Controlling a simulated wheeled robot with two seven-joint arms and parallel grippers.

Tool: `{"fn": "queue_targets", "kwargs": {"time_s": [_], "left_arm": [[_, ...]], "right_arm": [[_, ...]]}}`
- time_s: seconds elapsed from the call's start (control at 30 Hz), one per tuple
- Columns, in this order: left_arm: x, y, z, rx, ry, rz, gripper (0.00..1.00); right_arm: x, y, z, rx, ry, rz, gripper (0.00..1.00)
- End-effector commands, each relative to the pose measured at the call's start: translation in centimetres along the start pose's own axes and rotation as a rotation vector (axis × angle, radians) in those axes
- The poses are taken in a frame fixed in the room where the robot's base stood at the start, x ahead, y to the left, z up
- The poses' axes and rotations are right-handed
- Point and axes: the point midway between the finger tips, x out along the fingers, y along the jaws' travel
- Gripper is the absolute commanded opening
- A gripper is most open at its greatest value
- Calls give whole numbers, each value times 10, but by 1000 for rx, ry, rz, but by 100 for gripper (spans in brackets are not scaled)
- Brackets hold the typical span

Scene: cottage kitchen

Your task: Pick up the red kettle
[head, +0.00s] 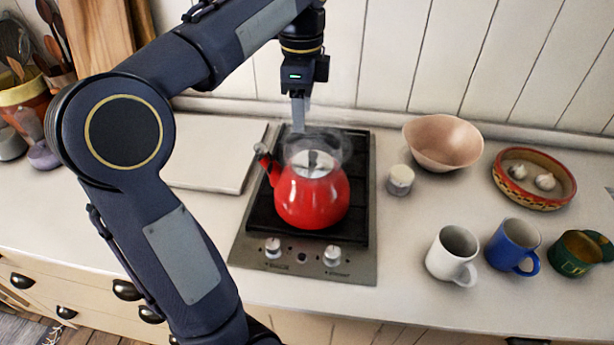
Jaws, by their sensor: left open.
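The red kettle (312,203) stands upright on the black cooktop (258,215) in the middle of the head view. Its spout points to the upper left, its lid is silver, and a clear, see-through handle arches over the lid. My left gripper (299,122) comes down from above, at the back of the kettle near the top of the handle. It is open, and its fingers are seen nearly edge-on. I cannot tell whether they touch the handle. My right gripper is not in view.
A white board (215,152) lies left of the cooktop. A plank wall stands close behind.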

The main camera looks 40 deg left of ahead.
Motion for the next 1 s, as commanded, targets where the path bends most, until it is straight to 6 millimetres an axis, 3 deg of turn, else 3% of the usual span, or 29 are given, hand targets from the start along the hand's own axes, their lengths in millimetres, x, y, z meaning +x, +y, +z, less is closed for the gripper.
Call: {"fn": "queue_targets", "kwargs": {"time_s": [0.3,0.6,0.9,1.0], "left_arm": [[43,-6,-3,-2,0,1,49],[47,-6,-3,-2,1,-1,48],[47,-6,-4,-2,2,-1,8],[47,-6,-4,-2,2,0,0]], "right_arm": [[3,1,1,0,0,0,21],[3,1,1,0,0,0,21],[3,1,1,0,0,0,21],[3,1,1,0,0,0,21]]}}
